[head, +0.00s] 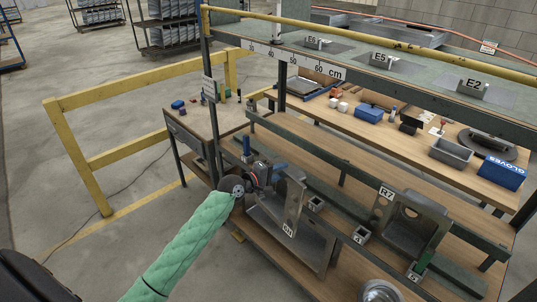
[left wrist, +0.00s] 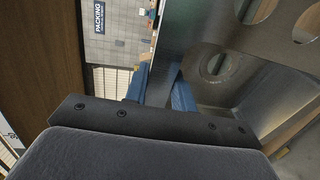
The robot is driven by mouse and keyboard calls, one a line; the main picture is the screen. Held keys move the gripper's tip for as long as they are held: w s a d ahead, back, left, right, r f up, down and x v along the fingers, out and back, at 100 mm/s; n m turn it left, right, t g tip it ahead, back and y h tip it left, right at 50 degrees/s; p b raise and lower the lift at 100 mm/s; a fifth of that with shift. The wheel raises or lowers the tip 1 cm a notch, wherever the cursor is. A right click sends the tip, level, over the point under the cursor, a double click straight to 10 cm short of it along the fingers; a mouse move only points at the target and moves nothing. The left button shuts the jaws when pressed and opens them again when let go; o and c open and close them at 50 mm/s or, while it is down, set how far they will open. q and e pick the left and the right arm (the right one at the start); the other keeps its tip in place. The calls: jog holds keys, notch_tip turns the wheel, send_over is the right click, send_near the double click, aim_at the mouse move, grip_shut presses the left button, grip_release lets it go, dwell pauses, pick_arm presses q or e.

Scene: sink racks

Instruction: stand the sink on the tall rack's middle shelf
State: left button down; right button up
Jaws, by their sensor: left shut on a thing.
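My left gripper (head: 279,170), on the green-sleeved arm, is shut on the rim of a grey metal sink (head: 318,240). The sink is held on edge, tilted, at the left part of the tall rack (head: 445,118), by the rails of its middle level. In the left wrist view the blue fingers (left wrist: 161,88) pinch the sink's thin rim, and its round drain (left wrist: 221,66) shows behind. I cannot tell whether the sink touches the shelf (head: 345,165). My right gripper is not in view.
Another sink (head: 438,218), marked R7, stands to the right among the labelled rails. Plates marked E6, E5 and E2 (head: 472,86) are on the top level. A workbench with a blue box (head: 369,113) and grey bin (head: 451,152) lies behind. A yellow guardrail (head: 120,155) is at left.

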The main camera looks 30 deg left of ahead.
pick_arm(q)
jog(key=a+r, duration=0.1)
jog(key=a+r+n+t+y, duration=0.1)
jog(key=a, duration=0.1)
jog(key=a+r+t, duration=0.1)
jog(key=shift+a+r+p, duration=0.15)
jog(key=shift+a+p, duration=0.15)
jog(key=shift+p, duration=0.05)
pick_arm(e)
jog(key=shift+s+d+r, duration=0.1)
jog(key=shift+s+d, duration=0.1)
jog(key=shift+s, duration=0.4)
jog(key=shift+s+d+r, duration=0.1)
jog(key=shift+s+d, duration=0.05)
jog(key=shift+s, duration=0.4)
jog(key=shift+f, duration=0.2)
